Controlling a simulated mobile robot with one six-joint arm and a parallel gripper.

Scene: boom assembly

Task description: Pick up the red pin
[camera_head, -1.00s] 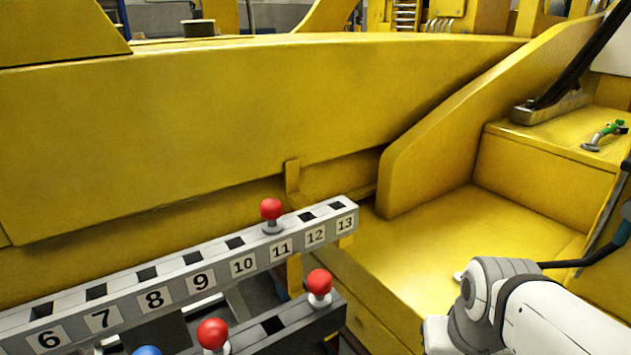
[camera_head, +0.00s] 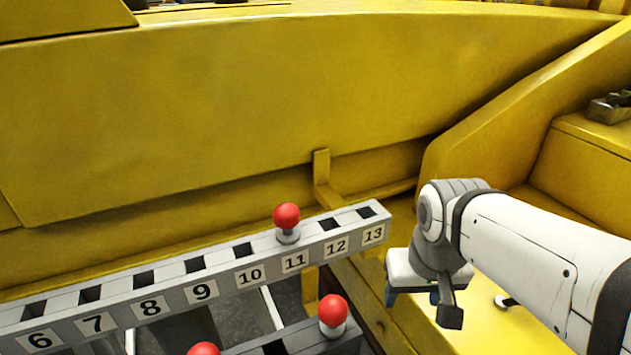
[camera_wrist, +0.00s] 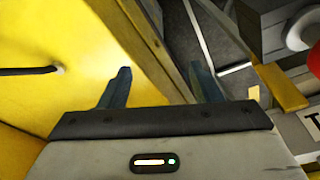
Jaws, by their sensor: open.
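Three red pins show in the head view. One red pin (camera_head: 287,222) stands upright at the slot labelled 11 in the long numbered grey rail (camera_head: 215,268). A second red pin (camera_head: 333,315) stands on the nearer, lower rail (camera_head: 300,343), and only the top of a third (camera_head: 204,349) shows at the bottom edge. My gripper (camera_head: 422,300) hangs to the right of the numbered rail's end, apart from all pins. In the wrist view its fingers (camera_wrist: 161,86) are spread with nothing between them.
A large yellow boom wall (camera_head: 230,110) rises behind the rail. A sloping yellow wall (camera_head: 520,100) and a yellow step lie to the right. The space above the rails is clear.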

